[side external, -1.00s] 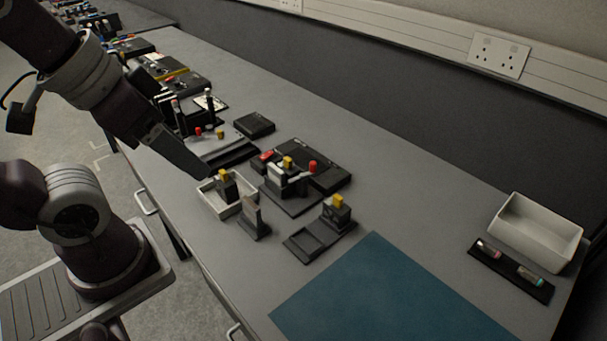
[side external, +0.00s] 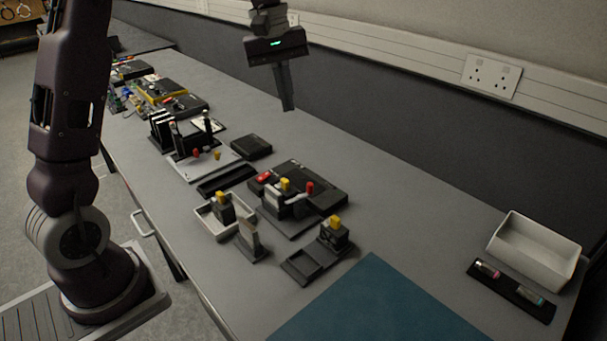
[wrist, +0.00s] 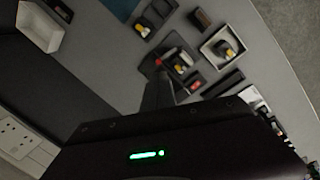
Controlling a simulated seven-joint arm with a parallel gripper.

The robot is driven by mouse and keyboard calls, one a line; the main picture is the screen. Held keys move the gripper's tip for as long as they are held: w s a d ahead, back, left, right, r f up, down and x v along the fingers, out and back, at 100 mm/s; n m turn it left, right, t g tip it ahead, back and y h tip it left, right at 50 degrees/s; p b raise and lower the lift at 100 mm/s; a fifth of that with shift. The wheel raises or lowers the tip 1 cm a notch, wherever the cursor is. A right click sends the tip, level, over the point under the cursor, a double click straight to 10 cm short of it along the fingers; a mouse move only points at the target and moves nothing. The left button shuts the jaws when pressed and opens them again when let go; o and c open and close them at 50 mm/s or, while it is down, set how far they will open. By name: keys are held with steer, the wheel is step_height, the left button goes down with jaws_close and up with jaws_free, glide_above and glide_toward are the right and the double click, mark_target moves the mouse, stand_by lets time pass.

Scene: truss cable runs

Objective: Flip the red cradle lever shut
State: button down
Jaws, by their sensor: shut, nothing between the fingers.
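A red knob (side external: 310,187), likely the cradle lever's end, stands up at the right of a black fixture (side external: 291,226) in the middle of the table. It also shows as a small red spot in the wrist view (wrist: 158,62). A yellow-topped block (side external: 285,184) sits beside it in the fixture. I cannot tell the lever's exact angle. My gripper (side external: 289,107) is shut and empty, pointing down, high above the table beyond the fixture. In the wrist view its dark fingers (wrist: 158,88) reach toward the fixture and partly cover that area.
Behind the fixture is a black box (side external: 322,181) with a red part (side external: 264,177) near it. A white tray (side external: 205,220), a grey upright stand (side external: 247,236) and a black holder (side external: 303,265) stand in front. A blue mat (side external: 380,305) is clear at the right.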

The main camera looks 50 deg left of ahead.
steer(key=w+a+f+n, duration=0.2)
steer(key=w+a+f, duration=0.1)
steer(key=f, duration=0.3)
steer(key=w+a+f+n+g+h, duration=0.1)
steer(key=w+a+f+n, duration=0.1)
steer(key=w+a+f, duration=0.2)
step_height(320, 180, down, 3)
steer(key=shift+a+f+n+g, duration=0.2)
steer(key=shift+a+n+g, duration=0.15)
steer(key=shift+a, duration=0.25)
steer(key=shift+w, duration=0.1)
steer(key=s+d+f, duration=0.1)
steer(key=d+f, duration=0.5)
steer(key=f, duration=0.3)
steer(key=shift+d+f, duration=0.2)
steer(key=shift+f, duration=0.15)
